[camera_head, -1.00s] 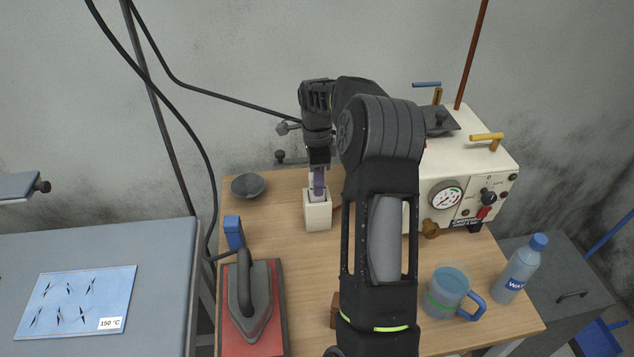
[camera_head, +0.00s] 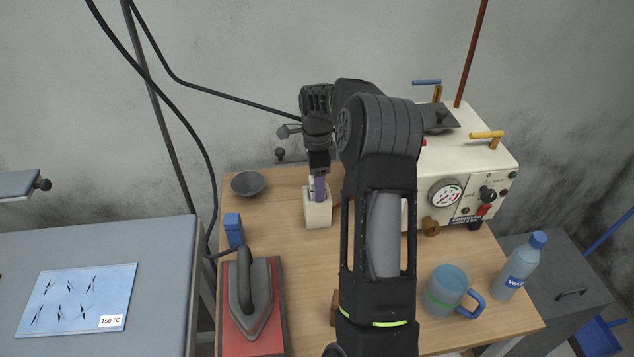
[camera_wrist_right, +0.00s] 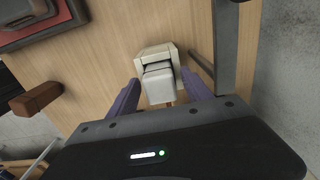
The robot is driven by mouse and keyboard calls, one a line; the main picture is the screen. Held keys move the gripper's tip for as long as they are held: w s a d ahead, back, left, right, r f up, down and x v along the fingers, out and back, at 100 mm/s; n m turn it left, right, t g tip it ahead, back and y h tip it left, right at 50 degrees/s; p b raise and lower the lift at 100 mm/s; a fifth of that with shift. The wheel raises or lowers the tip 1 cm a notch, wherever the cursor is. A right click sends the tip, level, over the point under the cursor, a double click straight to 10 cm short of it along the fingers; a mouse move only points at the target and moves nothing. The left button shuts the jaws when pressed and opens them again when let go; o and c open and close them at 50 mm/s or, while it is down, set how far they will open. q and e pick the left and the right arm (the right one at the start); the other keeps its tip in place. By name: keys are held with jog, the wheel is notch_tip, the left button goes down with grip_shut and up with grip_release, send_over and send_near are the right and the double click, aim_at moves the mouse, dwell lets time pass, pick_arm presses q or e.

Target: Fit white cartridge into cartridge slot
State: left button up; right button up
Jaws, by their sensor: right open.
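A cream block with an opening (camera_head: 317,214), which looks like the cartridge slot, stands upright on the wooden table below my right gripper (camera_head: 318,190). In the right wrist view the block (camera_wrist_right: 153,52) shows behind a paler white piece, the white cartridge (camera_wrist_right: 159,84). The cartridge lies at the block's opening; how deep it sits I cannot tell. My right gripper's purple fingers (camera_wrist_right: 159,88) are open, one on each side of the cartridge, with gaps showing. In the head view the near finger hides part of the cartridge. My left gripper is not in view.
An iron (camera_head: 248,300) on a red mat, a blue block (camera_head: 234,230) and a grey bowl (camera_head: 248,184) are at left. A cream machine with a gauge (camera_head: 446,194), a mug (camera_head: 446,288) and a bottle (camera_head: 521,266) are at right. Bare table lies in front of the block.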

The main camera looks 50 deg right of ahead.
jog(key=shift+r, duration=0.15)
notch_tip(320, 180, up, 12)
jog(key=b, duration=0.1)
dwell(0.3)
dwell(0.8)
